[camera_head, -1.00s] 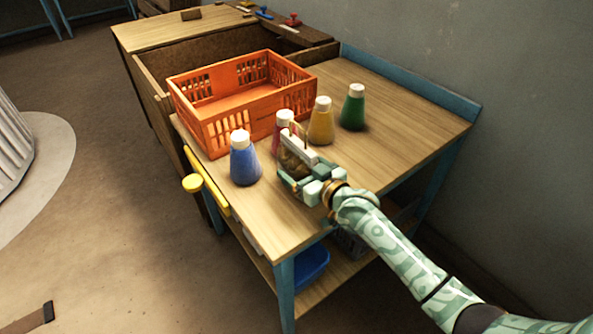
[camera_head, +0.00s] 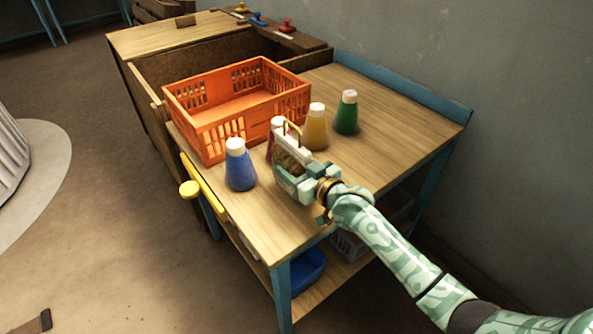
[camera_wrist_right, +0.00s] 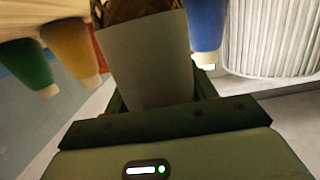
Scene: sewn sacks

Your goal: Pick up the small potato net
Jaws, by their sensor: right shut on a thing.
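The small potato net (camera_head: 292,157) is brown with a pale label band and a thin loop at its top. My right gripper (camera_head: 295,180) is shut on it, at the front part of the wooden table top (camera_head: 400,110). In the right wrist view the net's pale label (camera_wrist_right: 147,60) fills the middle between the fingers, with brown mesh (camera_wrist_right: 135,8) at the top edge. The gripper hides the net's lower part, so I cannot tell its clearance from the table. My left gripper is not in view.
A blue bottle (camera_head: 239,168) stands left of the net. A pinkish-red bottle (camera_head: 271,150) is partly hidden behind it. Yellow (camera_head: 316,130) and green (camera_head: 346,115) bottles stand behind to the right. An orange crate (camera_head: 215,143) is at the back left. The table's right side is clear.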

